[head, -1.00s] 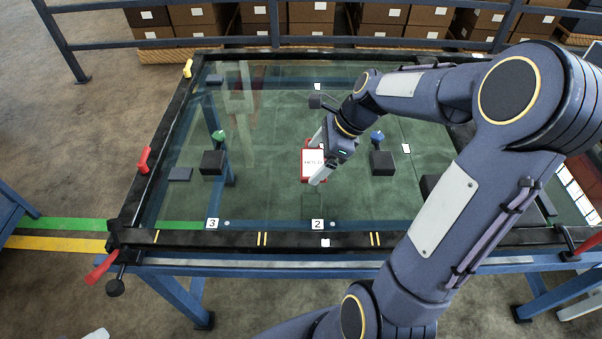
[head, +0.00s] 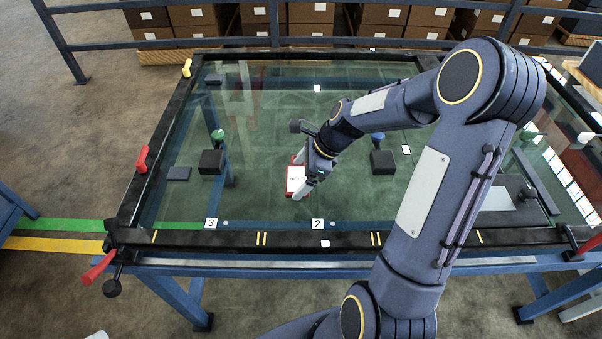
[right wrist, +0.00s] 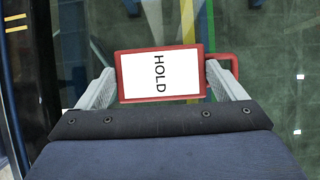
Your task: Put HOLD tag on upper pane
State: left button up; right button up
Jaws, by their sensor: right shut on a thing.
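The HOLD tag (head: 296,181) is a white card in a red frame with black lettering. My right gripper (head: 299,178) is shut on it over the middle of the glass. In the right wrist view the tag (right wrist: 160,75) sits between the two grey fingers of my right gripper (right wrist: 160,84), with a red loop on its right side. The upper pane (head: 265,205) is a large clear glass sheet in a black frame. I cannot tell whether the tag touches the glass. My left gripper is not in view.
Black blocks with a green knob (head: 217,135) and a blue knob (head: 378,138) stand left and right of the tag. Number labels 3 (head: 211,223) and 2 (head: 317,224) lie along the front edge. Red handles (head: 98,268) sit at the frame's left side. Boxes stand behind a rail.

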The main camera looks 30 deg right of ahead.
jog(key=o, duration=0.7)
jog(key=shift+f, duration=0.1)
jog(key=shift+r, duration=0.2)
jog(key=p+v, duration=0.2)
jog(key=v, duration=0.9)
jog(key=s+a+r+n+t, duration=0.1)
jog(key=s+a+r+n, duration=0.1)
jog(key=s+a+n, duration=0.4)
jog(key=s+a+r+n+t+h, duration=0.1)
jog(key=s+a+n, duration=0.5)
jog(key=s+n, duration=0.6)
jog(key=n, duration=0.4)
jog(key=shift+a+r+n+t, duration=0.3)
jog(key=shift+a+r, duration=0.1)
